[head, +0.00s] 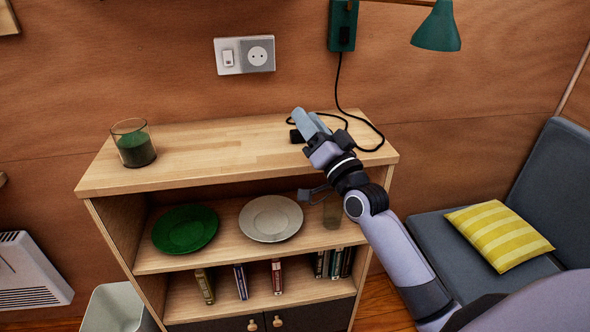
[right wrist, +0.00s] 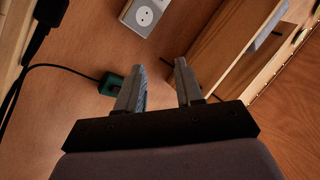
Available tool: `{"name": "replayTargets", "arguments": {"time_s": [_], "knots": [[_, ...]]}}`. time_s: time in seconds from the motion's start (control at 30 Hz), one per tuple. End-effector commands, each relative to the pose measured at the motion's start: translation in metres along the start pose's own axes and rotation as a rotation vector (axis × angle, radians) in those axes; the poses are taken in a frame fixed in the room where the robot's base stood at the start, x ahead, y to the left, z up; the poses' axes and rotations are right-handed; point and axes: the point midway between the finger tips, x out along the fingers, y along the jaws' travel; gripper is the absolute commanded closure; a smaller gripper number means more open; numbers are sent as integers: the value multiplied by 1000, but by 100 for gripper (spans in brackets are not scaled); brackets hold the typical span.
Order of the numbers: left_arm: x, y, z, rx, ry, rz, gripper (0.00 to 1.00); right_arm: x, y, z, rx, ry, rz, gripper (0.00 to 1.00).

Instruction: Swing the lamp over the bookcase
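The green lamp shade (head: 437,28) hangs at the upper right of the head view, to the right of the bookcase. Its green wall mount (head: 342,28) is above the bookcase's right part, with a black cord running down. The lamp's arm is mostly cut off by the top edge. The wooden bookcase (head: 215,150) stands against the wall. My right gripper (head: 304,120) is over the right part of its top, below the mount and apart from the lamp. In the right wrist view its fingers (right wrist: 160,85) are spread, with nothing between them. My left gripper is out of view.
A glass (head: 133,145) with dark green contents stands on the left of the bookcase top. Plates and books fill the shelves below. A wall socket (head: 244,55) is above. A grey seat with a yellow striped cushion (head: 497,235) is at right. The wall under the shade is clear.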

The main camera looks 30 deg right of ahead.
Motion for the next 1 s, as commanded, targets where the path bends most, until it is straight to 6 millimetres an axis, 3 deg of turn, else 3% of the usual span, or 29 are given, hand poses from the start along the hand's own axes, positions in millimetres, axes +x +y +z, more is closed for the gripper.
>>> {"name": "replayTargets", "arguments": {"time_s": [0.2, 0.43, 1.0], "knots": [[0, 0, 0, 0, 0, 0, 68, -23, -2, 37, -58, -150, 28, 64], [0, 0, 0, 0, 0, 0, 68, -43, -3, 64, -107, -270, 51, 64], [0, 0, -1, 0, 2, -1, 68, -52, -3, 74, -127, -319, 61, 64]]}}
